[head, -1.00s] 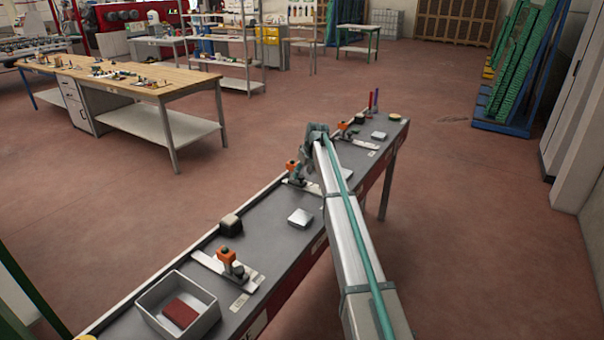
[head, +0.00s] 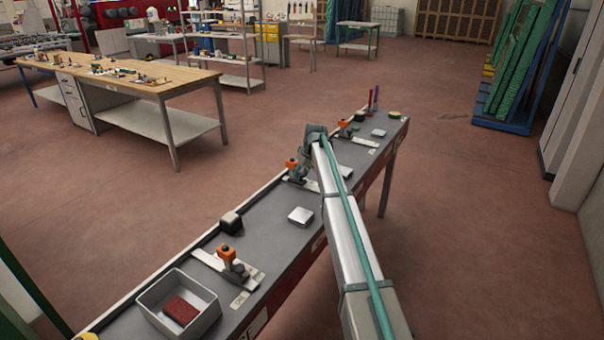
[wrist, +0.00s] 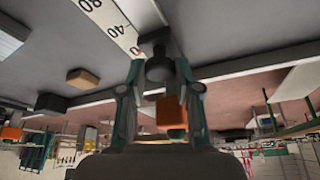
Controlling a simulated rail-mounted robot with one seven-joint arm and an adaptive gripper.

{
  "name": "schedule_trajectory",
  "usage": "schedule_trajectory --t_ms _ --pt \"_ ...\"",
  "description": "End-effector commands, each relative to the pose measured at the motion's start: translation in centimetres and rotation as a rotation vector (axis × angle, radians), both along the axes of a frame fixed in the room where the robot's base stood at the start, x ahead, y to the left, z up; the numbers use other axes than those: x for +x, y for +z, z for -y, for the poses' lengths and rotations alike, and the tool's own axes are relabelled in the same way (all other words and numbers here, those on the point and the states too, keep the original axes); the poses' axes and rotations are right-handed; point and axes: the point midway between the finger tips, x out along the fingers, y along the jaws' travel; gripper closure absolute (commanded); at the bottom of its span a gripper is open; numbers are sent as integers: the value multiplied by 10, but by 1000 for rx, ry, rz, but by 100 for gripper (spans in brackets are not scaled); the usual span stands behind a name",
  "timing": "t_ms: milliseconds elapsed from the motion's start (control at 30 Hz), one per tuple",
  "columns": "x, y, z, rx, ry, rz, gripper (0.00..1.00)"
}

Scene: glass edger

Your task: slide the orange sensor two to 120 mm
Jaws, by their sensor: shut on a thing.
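The middle orange sensor (head: 291,163) stands on its slide on the grey bench, beside my gripper (head: 302,174). In the wrist view my gripper (wrist: 158,70) has its fingers closed on both sides of a dark round part of the sensor. The sensor's orange block (wrist: 170,111) shows between the fingers. A white scale (wrist: 112,24) with the marks 80 and 40 runs up and left from the held part. The exact reading is hidden. A nearer orange sensor (head: 227,253) and a farther orange sensor (head: 343,123) stand on similar slides.
The long bench (head: 268,235) also carries a grey bin (head: 152,294) with a red block (head: 181,310), a black block (head: 231,222), a pale box (head: 300,215) and a yellow-green block (head: 394,114). A wooden worktable (head: 140,80) stands apart at the left.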

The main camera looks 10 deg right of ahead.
Motion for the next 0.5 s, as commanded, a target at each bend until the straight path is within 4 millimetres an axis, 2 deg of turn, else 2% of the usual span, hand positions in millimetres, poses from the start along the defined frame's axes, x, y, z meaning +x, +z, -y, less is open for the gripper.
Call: schedule_trajectory --t_ms 133,233,500 --pt "-2 0 2 -1 0 0 100" --pt "-12 -1 13 0 -1 0 100" --pt "-58 -2 66 -1 -3 0 100"
